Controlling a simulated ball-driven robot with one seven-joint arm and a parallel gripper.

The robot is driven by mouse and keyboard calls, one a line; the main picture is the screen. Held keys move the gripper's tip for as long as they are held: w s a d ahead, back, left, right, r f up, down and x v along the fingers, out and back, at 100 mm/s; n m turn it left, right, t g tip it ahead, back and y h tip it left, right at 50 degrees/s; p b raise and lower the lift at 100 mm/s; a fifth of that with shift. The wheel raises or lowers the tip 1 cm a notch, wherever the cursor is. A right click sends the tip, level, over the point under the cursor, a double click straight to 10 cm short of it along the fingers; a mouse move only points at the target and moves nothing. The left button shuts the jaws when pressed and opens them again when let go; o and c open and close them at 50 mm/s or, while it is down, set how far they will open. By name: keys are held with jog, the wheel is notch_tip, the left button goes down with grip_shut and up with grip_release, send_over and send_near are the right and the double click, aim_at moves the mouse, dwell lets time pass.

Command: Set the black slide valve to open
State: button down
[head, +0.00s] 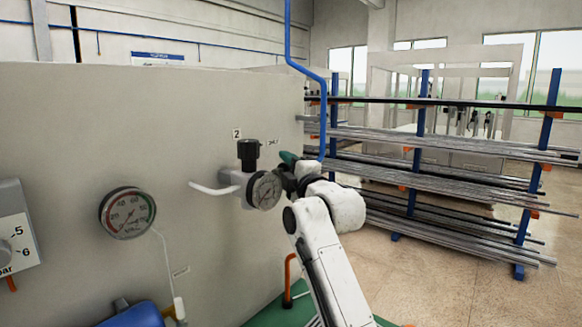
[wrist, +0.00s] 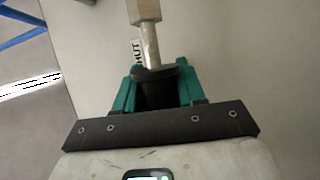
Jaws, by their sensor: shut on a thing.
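In the wrist view, the black slide valve (wrist: 157,92) is a dark sleeve on a metal pipe (wrist: 150,42) that runs up to a hex fitting (wrist: 145,10). The two green fingers of my gripper (wrist: 157,70) stand on either side of the sleeve and are shut on it. A label (wrist: 137,52) reading "HUT", its start hidden, shows beside the pipe. In the head view, my gripper (head: 288,160) is at the panel, just right of the regulator gauge. My wrist hides most of the valve there.
A regulator with a black knob (head: 248,153) and a gauge (head: 265,190) sits close left of my gripper. A round gauge (head: 127,212) is farther left on the panel (head: 190,110). A blue pipe (head: 323,110) runs down beside the gripper. Racks of bars (head: 450,145) stand at right.

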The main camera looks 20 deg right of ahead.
jog(key=shift+a+f, duration=0.1)
jog(key=shift+f, duration=0.2)
jog(key=c, duration=1.1)
grip_release()
jog(key=o, duration=0.3)
jog(key=shift+s+a+r, duration=0.1)
jog(key=shift+r, duration=0.1)
jog(key=shift+o, duration=0.2)
jog(key=shift+s, duration=0.1)
jog(key=b+v, duration=0.2)
jog(key=v, duration=0.8)
jog(key=shift+s+f, duration=0.15)
jog(key=shift+s, duration=0.15)
